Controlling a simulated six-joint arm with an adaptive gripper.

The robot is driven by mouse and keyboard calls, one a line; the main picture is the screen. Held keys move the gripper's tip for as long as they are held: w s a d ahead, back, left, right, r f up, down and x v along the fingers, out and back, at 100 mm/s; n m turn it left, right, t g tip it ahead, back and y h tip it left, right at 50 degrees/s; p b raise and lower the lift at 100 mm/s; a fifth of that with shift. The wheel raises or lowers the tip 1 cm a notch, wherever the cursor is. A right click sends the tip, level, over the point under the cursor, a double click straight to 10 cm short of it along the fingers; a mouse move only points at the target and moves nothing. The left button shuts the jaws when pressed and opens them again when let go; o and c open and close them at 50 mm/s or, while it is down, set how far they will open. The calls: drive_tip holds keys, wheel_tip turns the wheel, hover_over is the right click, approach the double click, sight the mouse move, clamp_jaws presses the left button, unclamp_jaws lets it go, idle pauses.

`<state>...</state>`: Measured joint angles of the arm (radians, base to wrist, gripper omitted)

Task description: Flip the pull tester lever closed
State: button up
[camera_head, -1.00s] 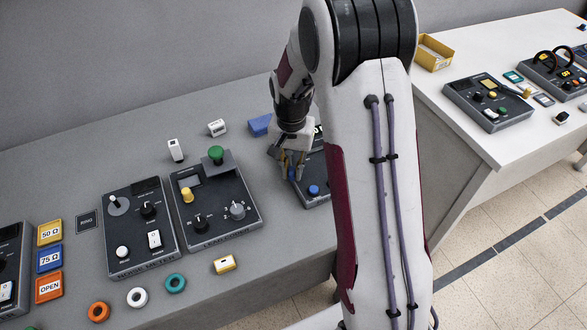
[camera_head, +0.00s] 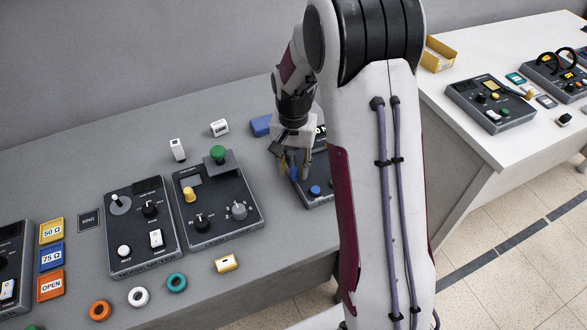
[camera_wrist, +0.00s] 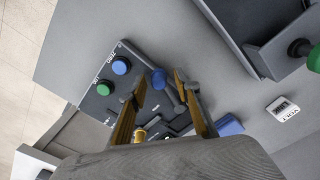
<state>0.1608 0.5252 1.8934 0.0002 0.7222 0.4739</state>
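The pull tester appears to be the dark panel (camera_head: 318,196) under my gripper, mostly hidden by my arm in the head view. In the wrist view its dark face (camera_wrist: 128,82) carries a blue button (camera_wrist: 121,65) and a green button (camera_wrist: 104,87). A grey lever (camera_wrist: 173,98) with a round blue knob (camera_wrist: 158,78) stands on it. My gripper (camera_head: 293,173) is over the panel, pointing down. In the wrist view its two yellow-and-black fingers are apart, and the knob sits between the tips (camera_wrist: 160,82). I cannot tell whether either finger touches it.
A tester with a green knob (camera_head: 218,152) stands to the left. A blue block (camera_head: 261,125) and a white block (camera_head: 219,128) lie behind. Coloured rings, such as the teal one (camera_head: 176,282), lie in front. A second table (camera_head: 500,40) is at the right.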

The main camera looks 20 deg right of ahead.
drive_tip(key=shift+r, duration=3.3)
drive_tip(key=shift+s+f+n, duration=0.2)
drive_tip(key=shift+s+n, duration=0.05)
drive_tip(key=shift+n, duration=0.15)
drive_tip(key=s+a+r+n+t, duration=0.2)
drive_tip(key=s+r, duration=0.6)
drive_tip(key=s, duration=0.4)
drive_tip(key=s+a+r+n+t, duration=0.3)
drive_tip(key=s+r, duration=0.5)
drive_tip(key=s, duration=0.4)
drive_tip(key=a+n, duration=0.1)
drive_tip(key=a, duration=0.1)
drive_tip(key=shift+s+a+r+t, duration=0.3)
drive_tip(key=shift+s+a+r, duration=0.05)
drive_tip(key=shift+s+r, duration=0.05)
